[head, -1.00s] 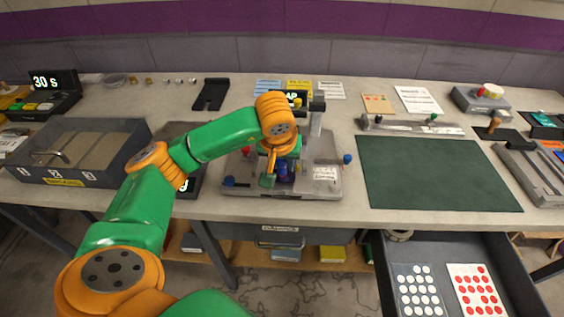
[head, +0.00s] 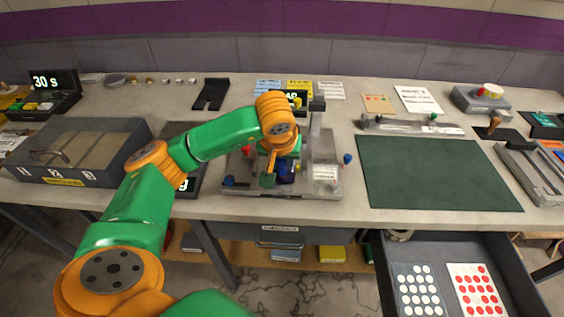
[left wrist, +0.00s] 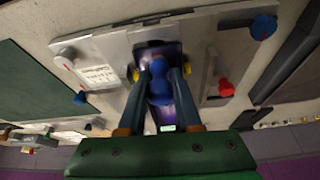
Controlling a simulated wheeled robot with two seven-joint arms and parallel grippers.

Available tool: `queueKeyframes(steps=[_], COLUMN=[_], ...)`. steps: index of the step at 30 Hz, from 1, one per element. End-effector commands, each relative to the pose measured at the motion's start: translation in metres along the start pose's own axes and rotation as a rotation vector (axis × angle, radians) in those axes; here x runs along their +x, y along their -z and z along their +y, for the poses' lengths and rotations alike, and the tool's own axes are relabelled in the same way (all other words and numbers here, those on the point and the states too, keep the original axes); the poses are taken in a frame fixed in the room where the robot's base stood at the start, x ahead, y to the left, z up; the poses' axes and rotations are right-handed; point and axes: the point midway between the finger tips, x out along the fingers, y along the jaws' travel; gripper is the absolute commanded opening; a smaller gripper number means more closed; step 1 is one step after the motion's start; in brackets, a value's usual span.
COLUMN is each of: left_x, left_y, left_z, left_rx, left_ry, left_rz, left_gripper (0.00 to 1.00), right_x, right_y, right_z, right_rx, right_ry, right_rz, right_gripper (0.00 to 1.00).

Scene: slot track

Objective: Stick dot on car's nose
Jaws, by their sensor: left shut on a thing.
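The car (left wrist: 158,58) is a dark purple body in the grey metal fixture (left wrist: 205,95), seen from above in the left wrist view. Part of it shows in the head view (head: 287,174), mostly behind my gripper. My left gripper (left wrist: 160,78) is over the car, its fingers shut on a blue rounded piece (left wrist: 159,90). The piece lies over the car body; whether it is part of the car I cannot tell. White dots (head: 420,291) and red dots (head: 476,291) lie on two sheets in the open drawer. I cannot make out a dot on the car. My right gripper is not in view.
The fixture carries red (left wrist: 226,88) and blue (left wrist: 262,27) knobs and an upright post (head: 316,120). A dark green mat (head: 435,175) lies clear to its right. The open drawer (head: 512,262) juts out at front right.

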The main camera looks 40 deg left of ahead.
Motion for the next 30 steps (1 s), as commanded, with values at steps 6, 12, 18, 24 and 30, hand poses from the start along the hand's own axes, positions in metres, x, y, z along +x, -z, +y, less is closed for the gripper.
queueKeyframes(steps=[6, 12, 18, 24, 30], left_x=[-0.018, -0.040, -0.061, -0.065, -0.064], left_y=[0.007, 0.017, 0.025, 0.027, 0.027], left_z=[0.000, 0.000, 0.000, 0.000, 0.000], left_rx=[0.000, 0.000, 0.000, 0.000, 0.000], left_ry=[0.000, 0.001, 0.000, 0.000, 0.000], left_rz=[-0.001, -0.001, 0.000, -0.001, -0.001], left_gripper=[0.00, 0.00, 0.00, 0.00, 0.00], right_x=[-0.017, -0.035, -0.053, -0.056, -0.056], right_y=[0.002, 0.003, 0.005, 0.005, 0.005], right_z=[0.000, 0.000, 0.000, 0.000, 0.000], right_rx=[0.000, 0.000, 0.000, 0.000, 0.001], right_ry=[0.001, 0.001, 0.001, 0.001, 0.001], right_rz=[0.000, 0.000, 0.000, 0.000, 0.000], right_gripper=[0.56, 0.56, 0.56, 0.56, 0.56])
